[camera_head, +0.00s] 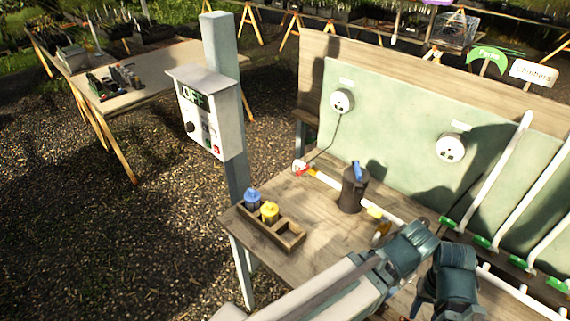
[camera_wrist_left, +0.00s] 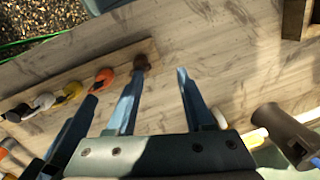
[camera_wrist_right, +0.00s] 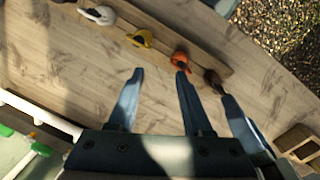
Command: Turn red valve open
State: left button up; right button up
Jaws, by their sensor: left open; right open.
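A small fitting with red on it (camera_head: 300,168) sits at the left end of a white pipe at the back of the wooden bench; I cannot tell its handle's position. An orange-red handle (camera_wrist_left: 104,77) stands on a wooden strip in a row with yellow, white and brown pieces; it also shows in the right wrist view (camera_wrist_right: 181,60). My left gripper (camera_wrist_left: 160,68) is open and empty over the bench, beside the strip's brown end. My right gripper (camera_wrist_right: 160,72) is open and empty near the orange-red handle. In the head view my arms hide the row and both fingertips.
A dark cylinder (camera_head: 352,193) holding a blue-handled tool stands on the bench. A wooden compartment box (camera_head: 262,236) with blue and yellow pieces is at the front left corner. A control box (camera_head: 200,118) reading OFF hangs on a post. My two grippers are close together.

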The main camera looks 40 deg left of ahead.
aim_at(305, 169)
jog(key=j+u, duration=0.4)
jog(key=i+j+u, duration=0.1)
jog(key=j+u, duration=0.3)
